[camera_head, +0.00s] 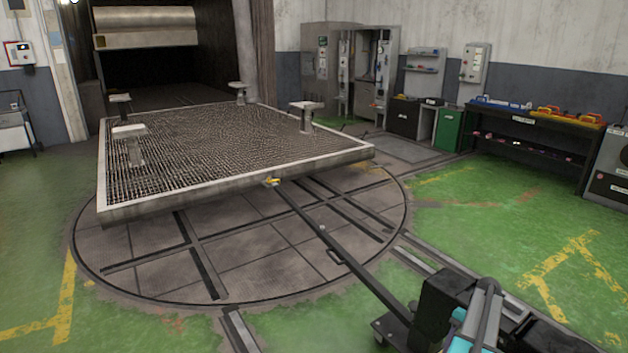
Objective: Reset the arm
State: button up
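My gripper cannot be made out in the head view. A black machine (440,305) with teal parts and a thick grey cable or tube (488,300) is cut off by the lower right edge. I cannot tell whether any of it belongs to my arm. A long dark bar (350,262) runs from this machine to the front edge of a grated platform (240,195), ending near a small yellow piece (272,181).
The platform stands over a round turntable (160,270) set in the floor, with several posts on top. Rails (440,257) run across the floor. Cabinets (375,75), a green bin (449,130) and a black workbench (530,140) line the back right. Green floor (470,215) at right is clear.

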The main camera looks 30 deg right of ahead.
jog(key=w+a+f+n+g, duration=0.15)
jog(key=w+a+f, duration=0.25)
jog(key=a, duration=0.7)
jog(key=w+a+f+n+g, duration=0.1)
jog(key=w+a+f+n, duration=0.3)
jog(key=a, duration=0.7)
jog(key=w+a+f+n+g, duration=0.1)
jog(key=w+a+f+g, duration=0.3)
jog(key=a, duration=0.6)
jog(key=s+a+f+n+h, duration=0.1)
jog(key=s+a+f+n, duration=0.1)
jog(key=a, duration=0.7)
jog(key=s+a+f+n+h, duration=0.1)
jog(key=s+a+f+n, duration=0.1)
jog(key=a, duration=0.7)
jog(key=s+a+f+n+t+h, duration=0.2)
jog(key=s+a+n, duration=0.3)
jog(key=s, duration=0.5)
jog(key=a, duration=0.2)
jog(key=shift+s+a+h, duration=0.2)
jog(key=shift+a+h, duration=0.2)
jog(key=shift+r, duration=0.1)
